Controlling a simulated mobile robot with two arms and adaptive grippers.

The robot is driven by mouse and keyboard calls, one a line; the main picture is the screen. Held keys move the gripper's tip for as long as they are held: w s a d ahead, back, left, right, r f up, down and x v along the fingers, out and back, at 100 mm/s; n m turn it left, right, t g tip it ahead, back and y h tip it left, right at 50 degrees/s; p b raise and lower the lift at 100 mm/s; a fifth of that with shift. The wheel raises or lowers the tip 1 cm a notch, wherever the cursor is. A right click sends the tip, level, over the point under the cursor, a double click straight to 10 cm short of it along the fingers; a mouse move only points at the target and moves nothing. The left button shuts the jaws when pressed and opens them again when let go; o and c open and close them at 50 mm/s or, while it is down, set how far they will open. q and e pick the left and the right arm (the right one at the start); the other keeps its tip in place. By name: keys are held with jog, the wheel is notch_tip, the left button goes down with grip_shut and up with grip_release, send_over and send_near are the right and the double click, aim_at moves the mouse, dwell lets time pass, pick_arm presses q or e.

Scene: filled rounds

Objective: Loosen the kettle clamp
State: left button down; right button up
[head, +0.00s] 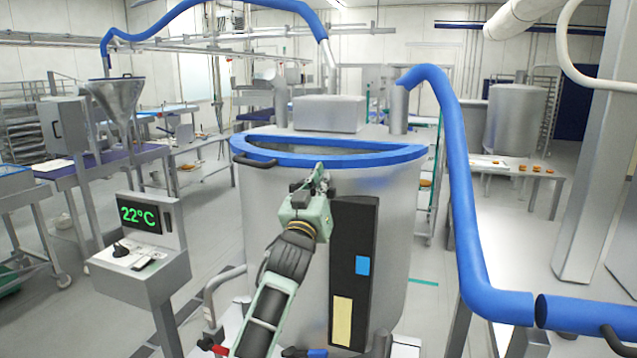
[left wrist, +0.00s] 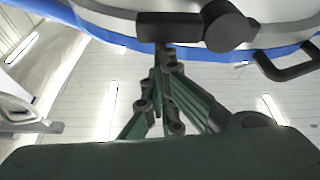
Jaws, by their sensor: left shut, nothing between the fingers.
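The kettle (head: 265,210) is a large steel drum with a blue rim (head: 395,155) and a partly open top. My left gripper (head: 320,176) is in front of the kettle, at the front of the rim. Its fingers are shut and empty. In the left wrist view the fingertips (left wrist: 164,62) are close to a dark clamp bar with a round knob (left wrist: 230,28) at the rim. I cannot tell whether they touch. The clamp is mostly hidden behind my gripper in the head view. My right gripper is not in view.
A control box (head: 147,216) reading 22°C stands left of the kettle. A black panel (head: 354,230) is on the kettle's front. A thick blue pipe (head: 460,190) runs down on the right. A black side handle (head: 254,161) sticks out at the rim's left.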

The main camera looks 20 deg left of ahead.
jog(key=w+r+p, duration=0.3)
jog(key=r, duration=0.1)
pick_arm(q)
jog(key=s+b, duration=0.4)
jog(key=s, duration=0.5)
jog(key=shift+s+a+r+b, duration=0.15)
jog(key=shift+s+r+b, duration=0.1)
jog(key=shift+r+b, duration=0.15)
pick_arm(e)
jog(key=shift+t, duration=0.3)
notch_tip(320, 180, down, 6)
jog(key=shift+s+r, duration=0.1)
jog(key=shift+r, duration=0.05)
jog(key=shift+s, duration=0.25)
pick_arm(q)
jog(key=c, duration=2.5)
grip_release()
